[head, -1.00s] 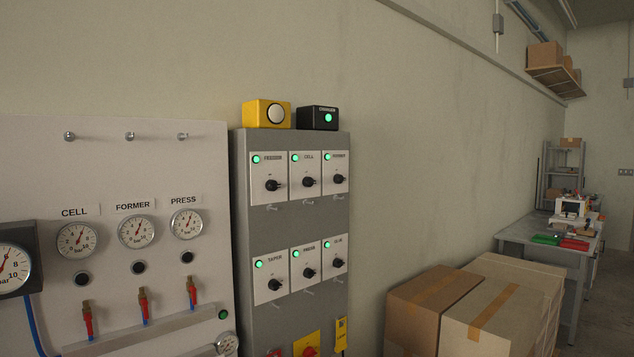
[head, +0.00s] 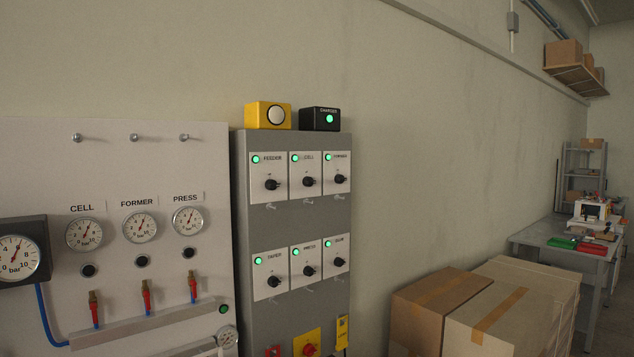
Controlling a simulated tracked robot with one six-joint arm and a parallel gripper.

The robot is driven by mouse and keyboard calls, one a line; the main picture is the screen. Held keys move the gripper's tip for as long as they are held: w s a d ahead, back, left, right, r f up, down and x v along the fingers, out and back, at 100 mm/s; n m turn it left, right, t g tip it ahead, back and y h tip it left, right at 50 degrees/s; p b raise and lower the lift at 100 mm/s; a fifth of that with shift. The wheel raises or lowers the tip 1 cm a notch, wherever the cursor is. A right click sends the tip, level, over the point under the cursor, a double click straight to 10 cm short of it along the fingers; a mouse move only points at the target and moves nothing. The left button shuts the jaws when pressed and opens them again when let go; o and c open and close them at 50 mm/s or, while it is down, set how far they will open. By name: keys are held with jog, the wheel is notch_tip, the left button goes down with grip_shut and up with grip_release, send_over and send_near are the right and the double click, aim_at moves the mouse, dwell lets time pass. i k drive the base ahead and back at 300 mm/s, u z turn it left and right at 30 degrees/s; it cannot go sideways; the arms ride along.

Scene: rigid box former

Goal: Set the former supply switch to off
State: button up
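A grey switch cabinet (head: 285,222) stands mid-view against the wall. It carries two rows of white switch plates, each with a black rotary knob and a lit green lamp. The top-right plate (head: 336,174) seems to be the former switch, though its small label is hard to read; its knob (head: 340,179) points sideways and its lamp (head: 340,159) is green. Beside it in the top row are the feeder switch (head: 271,185) and the cell switch (head: 308,181). The lower row reads taper (head: 273,282), press (head: 308,271) and a blurred third plate (head: 339,262). My gripper is not in view.
A gauge panel (head: 60,150) with red valves stands left of the cabinet. A yellow button box (head: 262,115) and a black charger box (head: 326,119) sit on top. Cardboard boxes (head: 440,292) stand right of the cabinet, with a workbench (head: 540,234) farther back.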

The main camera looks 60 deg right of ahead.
aim_at(339, 178)
jog(key=u, duration=1.55)
jog(key=k, duration=1.95)
jog(key=z, duration=1.3)
